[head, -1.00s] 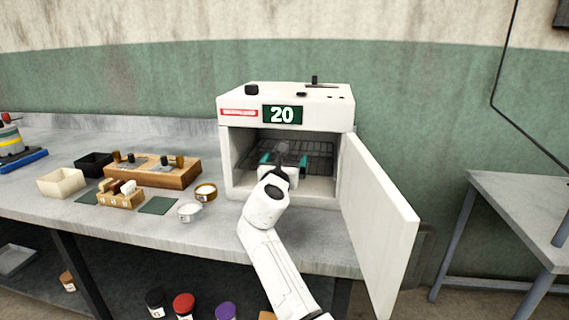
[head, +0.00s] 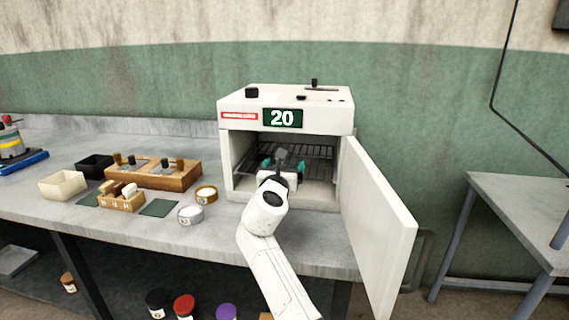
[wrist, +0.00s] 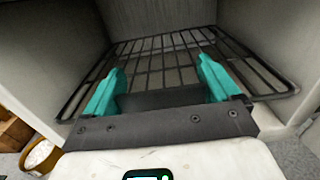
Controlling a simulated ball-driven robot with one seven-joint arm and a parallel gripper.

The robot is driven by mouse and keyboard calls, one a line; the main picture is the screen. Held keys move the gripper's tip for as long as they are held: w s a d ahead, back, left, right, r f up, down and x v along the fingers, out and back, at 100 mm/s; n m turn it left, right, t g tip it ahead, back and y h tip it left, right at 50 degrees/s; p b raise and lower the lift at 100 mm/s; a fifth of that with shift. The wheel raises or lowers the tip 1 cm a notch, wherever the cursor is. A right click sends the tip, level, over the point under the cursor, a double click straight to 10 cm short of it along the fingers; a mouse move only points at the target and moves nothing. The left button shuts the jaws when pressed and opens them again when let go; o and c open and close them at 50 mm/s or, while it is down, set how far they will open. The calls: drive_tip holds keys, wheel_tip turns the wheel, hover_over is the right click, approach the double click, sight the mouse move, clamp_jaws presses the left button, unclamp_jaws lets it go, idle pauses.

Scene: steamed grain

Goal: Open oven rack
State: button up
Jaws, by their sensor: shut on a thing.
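The white oven (head: 235,112) stands on the bench with its door (head: 378,215) swung open to the right. The dark wire rack (head: 318,158) lies inside the oven; it also shows in the wrist view (wrist: 268,94), reaching toward the opening. My gripper (head: 284,164) is at the oven mouth, in front of and over the rack. In the wrist view, the teal fingers of my gripper (wrist: 160,72) stand apart at the rack's near part, shut on the rack. The exact contact is partly hidden by the gripper body.
A white bowl (head: 190,215) and a brown-rimmed jar (head: 206,193) stand left of the oven. A wooden block holder (head: 160,177) is farther left. The open door bounds the right side. Another table (head: 510,200) stands at the far right.

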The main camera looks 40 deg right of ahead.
drive_tip(key=p+v, duration=0.9)
drive_tip(key=v, duration=0.7)
drive_tip(key=shift+p, duration=0.35)
drive_tip(key=o, duration=1.2)
drive_tip(key=shift+a, duration=0.1)
drive_tip(key=v, duration=1)
drive_tip(key=shift+s+a, duration=0.2)
drive_tip(key=shift+s, duration=0.05)
